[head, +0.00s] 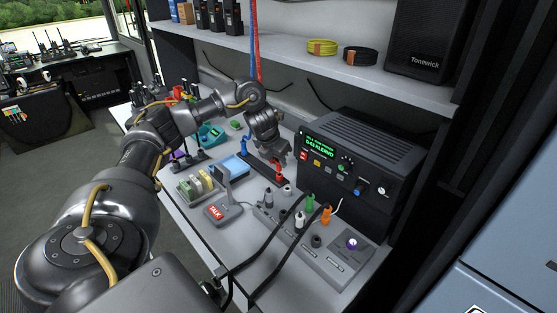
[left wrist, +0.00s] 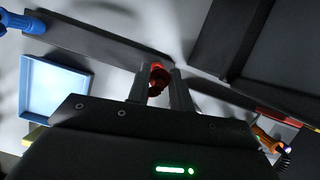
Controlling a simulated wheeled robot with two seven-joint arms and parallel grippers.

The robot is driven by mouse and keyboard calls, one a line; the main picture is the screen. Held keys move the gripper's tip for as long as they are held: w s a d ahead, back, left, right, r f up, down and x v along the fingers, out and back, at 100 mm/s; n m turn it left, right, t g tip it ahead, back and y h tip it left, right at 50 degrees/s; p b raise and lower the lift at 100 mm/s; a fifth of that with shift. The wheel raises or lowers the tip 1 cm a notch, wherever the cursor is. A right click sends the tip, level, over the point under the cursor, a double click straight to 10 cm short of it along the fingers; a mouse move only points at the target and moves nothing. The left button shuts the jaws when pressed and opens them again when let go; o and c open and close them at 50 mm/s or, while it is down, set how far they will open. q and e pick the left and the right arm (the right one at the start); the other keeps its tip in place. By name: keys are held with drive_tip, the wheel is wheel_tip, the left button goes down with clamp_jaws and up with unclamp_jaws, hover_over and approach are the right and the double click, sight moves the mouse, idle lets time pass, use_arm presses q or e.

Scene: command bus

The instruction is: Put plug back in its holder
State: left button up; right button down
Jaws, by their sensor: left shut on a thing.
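My left gripper (head: 277,163) is shut on a red plug (head: 279,176), with its fingers pointing down. In the left wrist view the red plug (left wrist: 158,76) shows between the fingertips (left wrist: 157,88). The plug is at the right end of a long dark holder strip (head: 262,169); the strip also shows in the left wrist view (left wrist: 95,42). I cannot tell whether the plug is seated in it or just above. A blue plug (head: 244,146) stands at the strip's other end. My right gripper is not in view.
A grey patch panel (head: 300,243) with green, white and orange plugs lies in front. A black radio unit (head: 350,160) stands close on the right. A blue tray (head: 236,167) and a TALK microphone base (head: 222,212) are left of the strip. A shelf (head: 300,55) hangs above.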

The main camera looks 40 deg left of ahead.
use_arm(q)
drive_tip(key=shift+w+r+p, duration=0.1)
drive_tip(key=shift+w+p, duration=0.1)
drive_tip(key=shift+p, duration=0.4)
idle(0.8)
drive_tip(key=shift+f+b, duration=0.3)
drive_tip(key=shift+f, duration=0.95)
idle(1.4)
drive_tip(key=o, duration=0.9)
